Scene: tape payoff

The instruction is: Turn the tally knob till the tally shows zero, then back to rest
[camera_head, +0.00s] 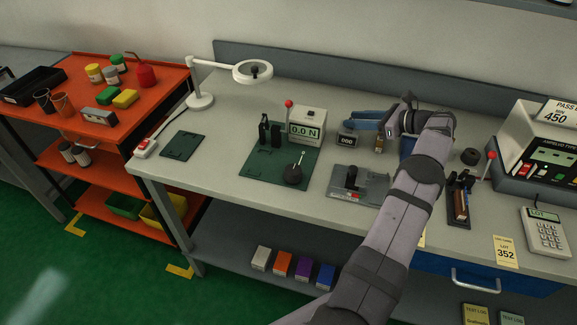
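The tally (347,141) is a small grey box on the bench, right of the force gauge. Its dark window appears to read 000. Its knob cannot be made out for sure. A small brass-coloured piece (379,145) stands just right of the tally, apart from it. My gripper (393,125) is at the end of my arm, above the back of the bench and to the right of the tally. Its fingers are too small and dark to tell whether they are open or shut, or whether they touch anything.
The force gauge (307,127) reads 0.0 N, with a red-tipped lever beside it on a green mat (262,177). A grey fixture (345,195) lies in front of the tally. Blue items (368,118) lie behind it. A tester (540,150) and calculator (545,232) stand right.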

